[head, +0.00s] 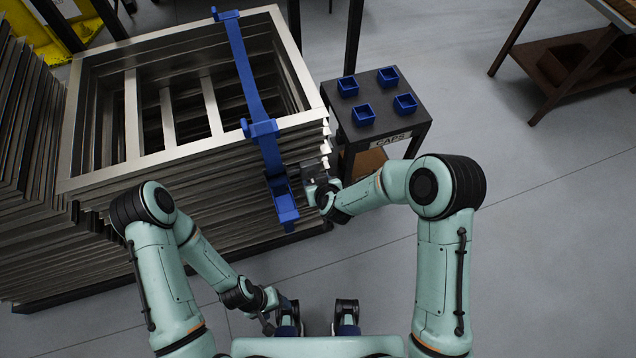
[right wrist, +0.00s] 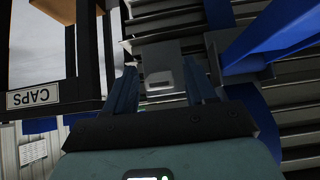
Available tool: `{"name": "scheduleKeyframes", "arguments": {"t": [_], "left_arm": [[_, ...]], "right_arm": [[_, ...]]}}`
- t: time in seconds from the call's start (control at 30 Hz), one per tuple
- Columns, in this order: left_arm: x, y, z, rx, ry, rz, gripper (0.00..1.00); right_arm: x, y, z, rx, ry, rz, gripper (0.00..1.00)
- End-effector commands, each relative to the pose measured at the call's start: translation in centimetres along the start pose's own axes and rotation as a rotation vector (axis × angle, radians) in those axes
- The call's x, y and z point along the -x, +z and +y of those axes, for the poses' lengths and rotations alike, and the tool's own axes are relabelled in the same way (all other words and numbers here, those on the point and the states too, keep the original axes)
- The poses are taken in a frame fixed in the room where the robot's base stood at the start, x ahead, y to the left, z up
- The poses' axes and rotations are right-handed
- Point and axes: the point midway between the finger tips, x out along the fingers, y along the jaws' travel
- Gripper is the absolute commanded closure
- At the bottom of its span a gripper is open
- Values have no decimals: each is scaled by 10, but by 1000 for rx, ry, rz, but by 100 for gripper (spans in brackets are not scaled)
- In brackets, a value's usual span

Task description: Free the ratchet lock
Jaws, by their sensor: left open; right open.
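A blue strap (head: 246,75) runs over the stack of metal frames (head: 190,152) and down its near side. A blue ratchet body (head: 283,200) hangs at the strap's lower end, against the stack. My right gripper (head: 314,182) is just right of the ratchet. In the right wrist view, its open fingers (right wrist: 161,82) stand on either side of a grey block with a small pale tab (right wrist: 163,86); I cannot tell whether they touch it. Blue ratchet parts (right wrist: 265,45) show right of the fingers. My left gripper (head: 268,326) is low, near my base, open and away from the strap.
A small dark stand (head: 366,132) labelled CAPS, with several blue caps (head: 364,113), stands close right of the stack. Another stack of frames (head: 30,190) is at the left. A brown table (head: 545,60) is at the back right. Open floor lies at the right.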

Motion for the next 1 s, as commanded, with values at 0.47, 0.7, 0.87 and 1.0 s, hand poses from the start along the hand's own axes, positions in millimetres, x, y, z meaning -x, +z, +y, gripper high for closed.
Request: {"name": "scheduleKeyframes", "arguments": {"t": [0.47,0.7,0.87,1.0], "left_arm": [[2,0,1,0,0,1,34],[6,-1,2,-1,1,2,34],[7,-1,3,-1,1,3,34],[7,-1,3,-1,1,3,34]], "right_arm": [[82,-2,0,1,0,4,45],[122,-2,0,0,0,2,45],[133,0,0,0,0,1,45],[134,0,0,0,0,0,45]]}}
